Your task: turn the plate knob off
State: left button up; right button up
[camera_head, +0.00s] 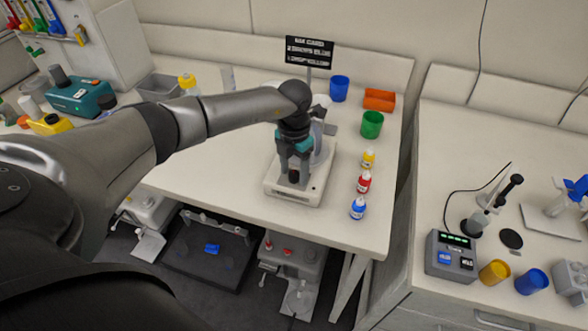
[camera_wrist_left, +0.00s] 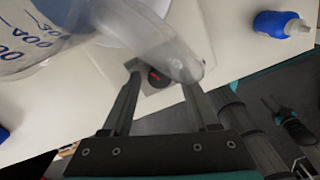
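The white hot plate (camera_head: 312,193) stands near the front edge of the middle table, with a clear glass vessel (camera_head: 325,151) on top. My left gripper (camera_head: 294,170) points down at the plate's front and hides part of it. In the left wrist view, the plate knob (camera_wrist_left: 156,79), dark with a red mark, shows between and beyond the spread fingers of my left gripper (camera_wrist_left: 163,82). The glass vessel (camera_wrist_left: 150,38), with blue markings, covers part of the view. I cannot tell whether the fingers touch the knob. My right gripper is not in view.
Yellow (camera_head: 368,159), red (camera_head: 364,181) and blue (camera_head: 358,208) bottles stand right of the plate. Behind are a green cup (camera_head: 372,124), a blue cup (camera_head: 339,88), an orange tray (camera_head: 380,99) and a black sign (camera_head: 309,52). The table's front left is clear.

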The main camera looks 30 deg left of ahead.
pick_arm(q)
grip_shut()
dwell(0.4)
jog(key=n+p, duration=0.1)
jog(key=n, duration=0.1)
jog(key=shift+r+n, duration=0.1)
jog(key=shift+n, duration=1.2)
jog(key=shift+o, duration=0.8)
grip_release()
